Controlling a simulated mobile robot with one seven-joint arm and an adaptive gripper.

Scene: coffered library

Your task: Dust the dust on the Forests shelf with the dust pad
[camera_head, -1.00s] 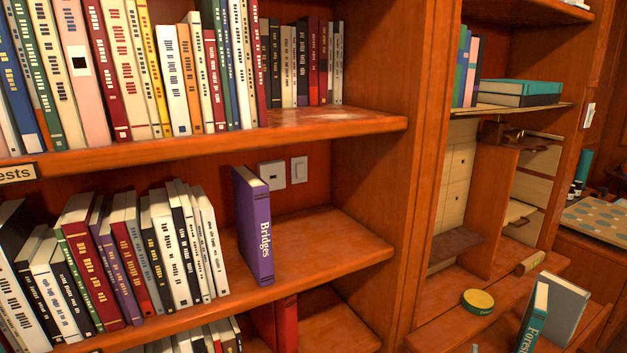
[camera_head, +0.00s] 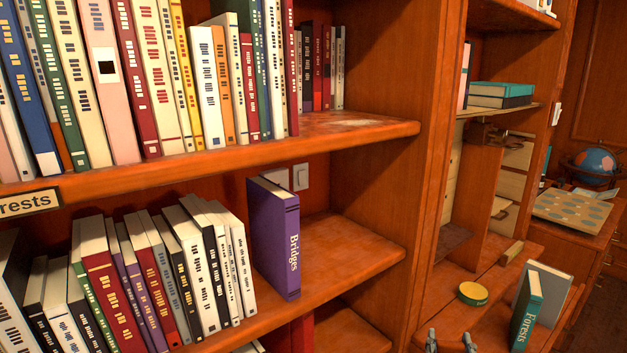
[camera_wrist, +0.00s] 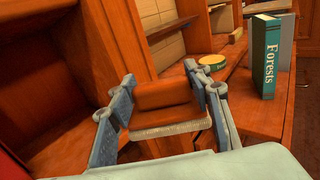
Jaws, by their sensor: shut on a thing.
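The Forests shelf (camera_head: 240,158) is the upper shelf in the head view, with a label ending "rests" (camera_head: 30,202) at its left. A pale patch of dust (camera_head: 358,123) lies on its bare right end. My gripper (camera_wrist: 160,78) is shut on the dust pad (camera_wrist: 165,98), a brown block with a pale fringed edge, in the wrist view. In the head view only the grey tips of my gripper (camera_head: 450,342) show at the bottom edge, low and right of the shelf. The pad is hidden there.
Several upright books (camera_head: 160,75) fill the shelf left of the dust. A purple Bridges book (camera_head: 272,240) stands on the shelf below. An upright divider (camera_head: 440,150) bounds the shelf's right end. A green Forests book (camera_head: 527,315) and a round yellow tin (camera_head: 473,293) stand on a wooden ledge at right.

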